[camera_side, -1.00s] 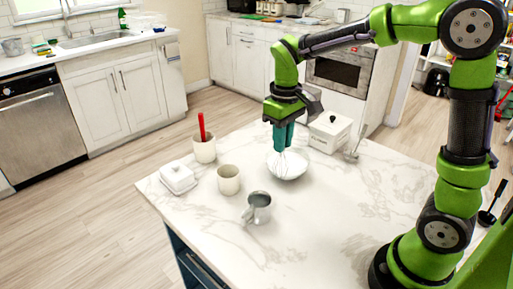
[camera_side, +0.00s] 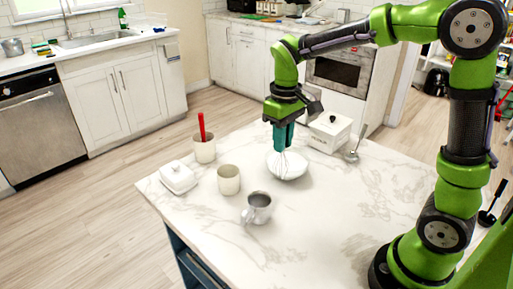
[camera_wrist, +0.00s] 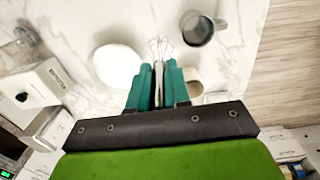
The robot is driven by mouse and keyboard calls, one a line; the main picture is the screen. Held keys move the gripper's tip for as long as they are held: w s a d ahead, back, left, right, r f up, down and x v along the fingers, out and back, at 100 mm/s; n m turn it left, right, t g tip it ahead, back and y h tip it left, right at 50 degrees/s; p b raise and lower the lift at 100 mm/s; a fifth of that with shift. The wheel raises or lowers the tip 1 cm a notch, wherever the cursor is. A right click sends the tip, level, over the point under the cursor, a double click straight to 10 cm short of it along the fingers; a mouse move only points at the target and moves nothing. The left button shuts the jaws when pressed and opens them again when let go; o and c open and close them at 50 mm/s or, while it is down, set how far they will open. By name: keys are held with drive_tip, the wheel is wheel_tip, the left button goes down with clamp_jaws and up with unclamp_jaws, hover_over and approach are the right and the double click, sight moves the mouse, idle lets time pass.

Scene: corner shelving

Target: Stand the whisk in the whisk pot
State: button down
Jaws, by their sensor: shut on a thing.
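My gripper (camera_side: 283,140), with teal fingers pointing down, is shut on the whisk (camera_side: 283,163). The whisk's wire loops hang below the fingers and also show in the wrist view (camera_wrist: 160,47); its handle is mostly hidden between them. In the side view the wires overlap the left part of a white bowl (camera_side: 293,168); in the wrist view they lie right of that bowl (camera_wrist: 117,66). I cannot tell whether they touch it. An empty-looking cream pot (camera_side: 229,182) stands left of the gripper. Another cream pot (camera_side: 204,152) behind it holds a red-handled utensil (camera_side: 202,127).
A grey metal jug (camera_side: 258,209) stands in front of the bowl. A white lidded dish (camera_side: 178,178) is at the left edge of the marble counter (camera_side: 330,225). A white lidded box (camera_side: 328,134) and a metal utensil (camera_side: 354,152) are behind right. The front right counter is clear.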

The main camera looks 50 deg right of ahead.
drive_tip(key=shift+a+f, duration=0.1)
drive_tip(key=shift+f, duration=0.05)
drive_tip(key=w+a+r, duration=0.3)
drive_tip(key=w, duration=0.4)
drive_tip(key=w+a+r, duration=0.2)
drive_tip(key=w+r, duration=0.1)
drive_tip(key=w, duration=0.5)
wheel_tip(320, 180, down, 12)
drive_tip(key=shift+s, duration=0.25)
idle(0.6)
drive_tip(key=shift+a, duration=0.1)
drive_tip(key=c, duration=1)
unclamp_jaws()
